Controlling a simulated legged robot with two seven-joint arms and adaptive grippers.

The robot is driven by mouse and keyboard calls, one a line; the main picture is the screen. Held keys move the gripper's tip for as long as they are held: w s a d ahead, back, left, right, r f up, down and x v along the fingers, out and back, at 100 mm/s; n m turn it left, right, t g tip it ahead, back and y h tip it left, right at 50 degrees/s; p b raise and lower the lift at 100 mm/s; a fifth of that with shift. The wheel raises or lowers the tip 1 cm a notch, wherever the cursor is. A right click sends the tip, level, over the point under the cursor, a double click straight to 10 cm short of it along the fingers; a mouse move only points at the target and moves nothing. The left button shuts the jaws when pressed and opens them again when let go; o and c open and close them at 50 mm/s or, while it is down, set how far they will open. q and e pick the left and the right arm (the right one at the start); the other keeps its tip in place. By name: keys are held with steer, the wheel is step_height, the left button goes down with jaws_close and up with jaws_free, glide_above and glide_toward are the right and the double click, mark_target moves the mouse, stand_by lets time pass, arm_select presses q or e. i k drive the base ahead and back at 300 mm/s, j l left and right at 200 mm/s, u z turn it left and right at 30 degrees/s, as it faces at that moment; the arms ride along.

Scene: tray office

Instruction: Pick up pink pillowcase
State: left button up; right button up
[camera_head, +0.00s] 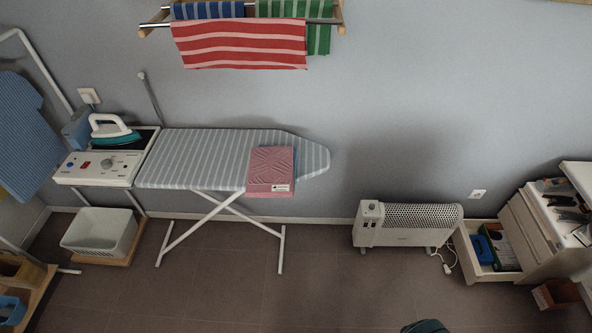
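Neither of my grippers can be made out in the head view.
An iron (110,128) stands on a station (97,170) left of the board, with a white basket (100,231) below. A white heater (407,224) and an open drawer (487,252) stand right. Floor in front is mostly clear. A dark object (425,326) shows at bottom.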

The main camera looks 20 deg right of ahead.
mark_target(270, 175)
steer(key=i+j+z, duration=0.15)
steer(key=z, duration=0.3)
steer(key=i+j+z, duration=0.15)
steer(key=j+z, duration=0.25)
steer(key=i+j+z, duration=0.1)
steer(key=z, duration=0.35)
steer(key=j, duration=0.05)
